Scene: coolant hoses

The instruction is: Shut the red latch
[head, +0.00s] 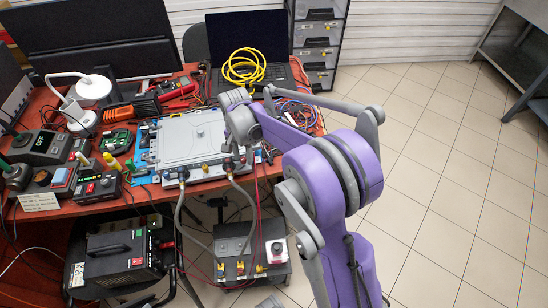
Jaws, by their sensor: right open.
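A flat grey metal housing (185,138) lies on a blue mat on the red bench. My right gripper (238,155) is over the housing's front right corner, near the right hose's upper end. It is open. The arm partly covers it and that corner, and I cannot tell whether it touches anything. My left gripper is not in view.
A laptop (249,40) with a yellow coiled cable (243,68) is behind. Control boxes and tools crowd the bench's left side. The tiled floor at right is clear.

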